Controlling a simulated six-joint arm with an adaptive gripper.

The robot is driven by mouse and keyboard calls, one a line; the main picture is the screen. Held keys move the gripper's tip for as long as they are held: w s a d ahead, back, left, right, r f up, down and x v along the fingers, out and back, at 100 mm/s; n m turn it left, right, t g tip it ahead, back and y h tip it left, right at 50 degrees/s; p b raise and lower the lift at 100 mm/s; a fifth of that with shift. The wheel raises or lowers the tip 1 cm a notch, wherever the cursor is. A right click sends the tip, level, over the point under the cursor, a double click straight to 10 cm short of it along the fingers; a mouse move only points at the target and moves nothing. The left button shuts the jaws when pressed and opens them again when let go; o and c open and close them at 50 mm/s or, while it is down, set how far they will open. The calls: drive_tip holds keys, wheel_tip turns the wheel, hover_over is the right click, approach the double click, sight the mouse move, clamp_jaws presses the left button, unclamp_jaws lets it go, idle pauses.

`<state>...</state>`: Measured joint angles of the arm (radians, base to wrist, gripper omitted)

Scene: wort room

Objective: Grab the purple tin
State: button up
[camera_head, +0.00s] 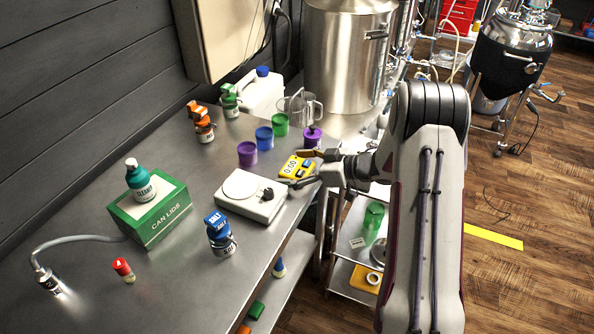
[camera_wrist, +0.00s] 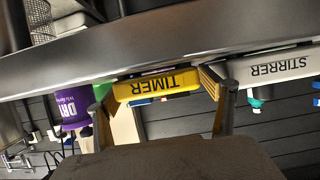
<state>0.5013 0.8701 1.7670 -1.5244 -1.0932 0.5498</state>
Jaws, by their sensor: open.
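A purple tin (camera_head: 312,139) with a dark knob on top stands near the right edge of the bench, just behind the yellow timer (camera_head: 297,167). In the wrist view, which is upside down, the purple tin (camera_wrist: 73,108) shows at the left with white lettering, partly cut off by the bench edge. My gripper (camera_head: 293,169) is open at the bench edge, its fingers on either side of the timer. In the wrist view the timer (camera_wrist: 160,84) lies between the open fingertips of my gripper (camera_wrist: 157,84). The tin is outside the fingers, to one side.
A purple cup (camera_head: 247,154), blue cup (camera_head: 264,138) and green cup (camera_head: 280,124) stand left of the tin. A clear jug (camera_head: 300,106) is behind. The white stirrer (camera_head: 250,195) sits left of the timer. A steel vessel (camera_head: 345,60) stands at the back.

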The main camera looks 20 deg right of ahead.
sight(294, 166)
drive_tip(key=c, duration=2.1)
drive_tip(key=shift+r, duration=0.1)
drive_tip(key=shift+r, duration=0.2)
drive_tip(key=shift+r, duration=4.8)
